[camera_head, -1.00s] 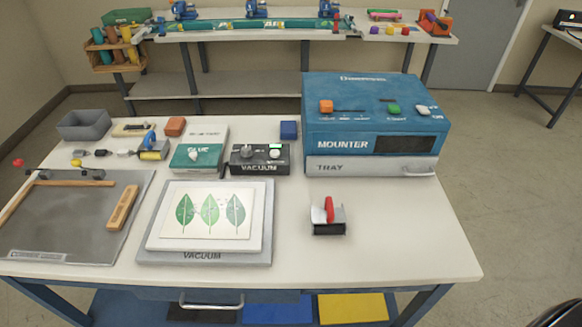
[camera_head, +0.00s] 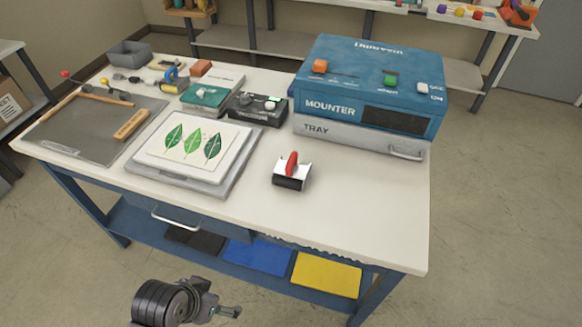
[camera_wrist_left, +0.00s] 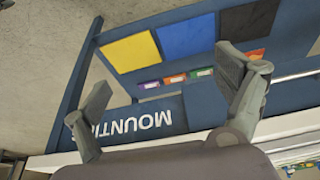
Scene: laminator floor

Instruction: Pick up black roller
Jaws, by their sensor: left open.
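The black roller (camera_head: 290,182) rests on the white tabletop in the head view, in front of the blue mounter. It has a pale frame and an upright red handle (camera_head: 292,163). My left gripper (camera_head: 216,301) is at the bottom of the head view, in front of the table's front edge and well apart from the roller. In the left wrist view my left gripper (camera_wrist_left: 165,85) has its two fingers spread, with nothing between them. The roller is not visible in that view. My right gripper is not in view.
The blue mounter (camera_head: 375,85) with its grey tray (camera_head: 350,138) stands behind the roller. A vacuum board (camera_head: 225,180) with a leaf print lies to its left. The tabletop right of the roller is clear. Coloured sheets lie on the lower shelf (camera_head: 210,228).

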